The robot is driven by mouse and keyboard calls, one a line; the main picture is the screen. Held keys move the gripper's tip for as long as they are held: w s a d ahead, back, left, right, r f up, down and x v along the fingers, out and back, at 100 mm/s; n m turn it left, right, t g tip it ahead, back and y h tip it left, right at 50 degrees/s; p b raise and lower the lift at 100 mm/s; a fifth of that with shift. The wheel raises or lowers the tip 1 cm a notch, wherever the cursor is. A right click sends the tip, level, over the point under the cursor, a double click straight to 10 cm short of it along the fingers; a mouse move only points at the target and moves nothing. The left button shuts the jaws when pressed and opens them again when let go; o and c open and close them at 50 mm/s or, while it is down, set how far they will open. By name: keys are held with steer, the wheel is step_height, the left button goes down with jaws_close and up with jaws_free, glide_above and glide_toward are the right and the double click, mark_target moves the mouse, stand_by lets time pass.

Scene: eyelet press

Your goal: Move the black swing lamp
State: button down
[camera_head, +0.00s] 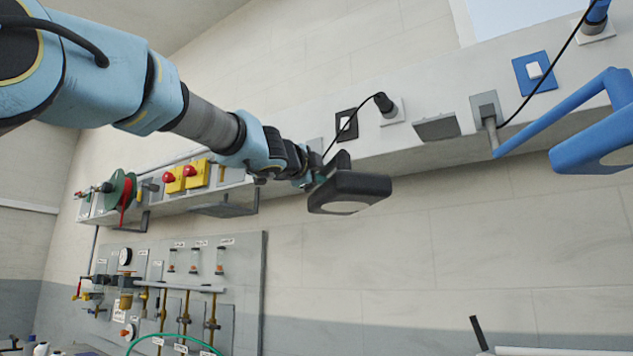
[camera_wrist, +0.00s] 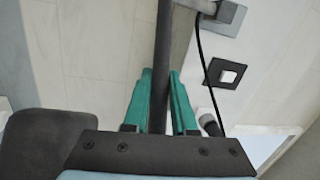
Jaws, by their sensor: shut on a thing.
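The black swing lamp has a dark flat head (camera_head: 350,185) with a pale round underside, in front of the wall ledge in the head view. In the wrist view its dark arm (camera_wrist: 163,45) runs up to a grey wall mount (camera_wrist: 230,14), and the edge of its head (camera_wrist: 40,145) shows at lower left. My gripper (camera_head: 312,180) is at the lamp in the head view. In the wrist view its green fingers (camera_wrist: 160,85) are shut on the lamp arm, one on each side. The lamp's mount is mostly hidden behind my gripper in the head view.
A blue swing lamp (camera_head: 590,140) hangs at right. A black switch plate (camera_head: 346,125), a black plug (camera_head: 384,104) with a thin cable, and a grey box (camera_head: 437,127) are on the ledge. Red buttons (camera_head: 180,175) sit left. The wall below the lamp is clear.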

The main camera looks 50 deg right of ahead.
steer(key=shift+s+d+f+n+t+b, duration=0.15)
steer(key=shift+s+d+n+t+b, duration=0.2)
steer(key=shift+d+t+b, duration=0.15)
steer(key=s+d+n+t+y, duration=0.1)
steer(key=d+n+t+y, duration=0.5)
steer(key=t, duration=0.2)
steer(key=shift+d, duration=0.4)
stand_by(0.4)
steer(key=c, duration=0.7)
jaws_free()
steer(key=shift+c, duration=0.2)
steer(key=shift+s+b, duration=0.1)
steer(key=shift+b, duration=0.25)
